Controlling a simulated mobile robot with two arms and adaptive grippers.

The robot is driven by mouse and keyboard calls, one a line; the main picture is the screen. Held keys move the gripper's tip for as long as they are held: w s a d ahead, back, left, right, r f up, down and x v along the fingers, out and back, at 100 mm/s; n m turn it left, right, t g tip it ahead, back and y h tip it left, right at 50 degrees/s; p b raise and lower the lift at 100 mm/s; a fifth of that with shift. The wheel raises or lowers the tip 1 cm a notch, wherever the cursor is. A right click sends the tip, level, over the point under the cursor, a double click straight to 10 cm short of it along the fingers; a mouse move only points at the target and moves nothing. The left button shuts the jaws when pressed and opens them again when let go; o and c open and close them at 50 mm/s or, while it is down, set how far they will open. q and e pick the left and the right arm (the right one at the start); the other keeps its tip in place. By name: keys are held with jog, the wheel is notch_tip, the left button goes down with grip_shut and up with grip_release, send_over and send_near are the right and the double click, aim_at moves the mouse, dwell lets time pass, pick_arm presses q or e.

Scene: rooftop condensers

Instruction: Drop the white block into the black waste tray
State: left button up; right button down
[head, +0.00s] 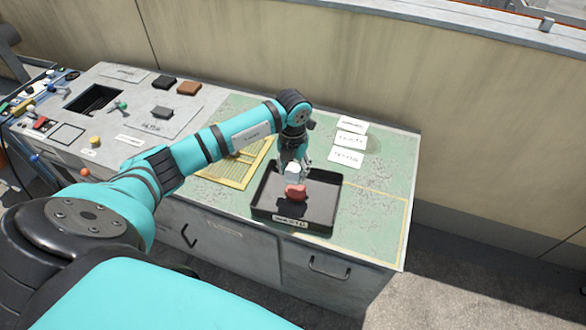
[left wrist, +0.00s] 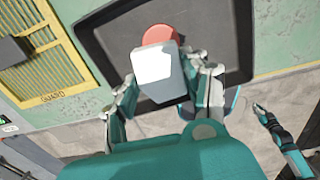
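The white block (head: 292,174) is between the fingers of my left gripper (head: 293,164), over the black waste tray (head: 324,205). In the left wrist view the white block (left wrist: 154,66) sits between both fingertips of my left gripper (left wrist: 160,76), which look closed on its sides. A red rounded object (head: 296,192) is in the tray just below the block. It also shows in the left wrist view (left wrist: 160,35), partly hidden by the block. A teal arm end, seemingly my right gripper (left wrist: 272,124), shows small at the lower right; its fingers are unclear.
A yellow grille (head: 240,168) lies left of the tray. White labels (head: 350,139) lie behind it on the green top. Dark and brown blocks (head: 188,88) stand on the grey panel further left. A wall (head: 400,80) rises behind the bench.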

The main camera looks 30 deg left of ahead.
aim_at(293, 172)
pick_arm(q)
jog(key=o, duration=0.5)
jog(key=shift+o, duration=0.2)
notch_tip(293, 172, up, 12)
dwell(0.5)
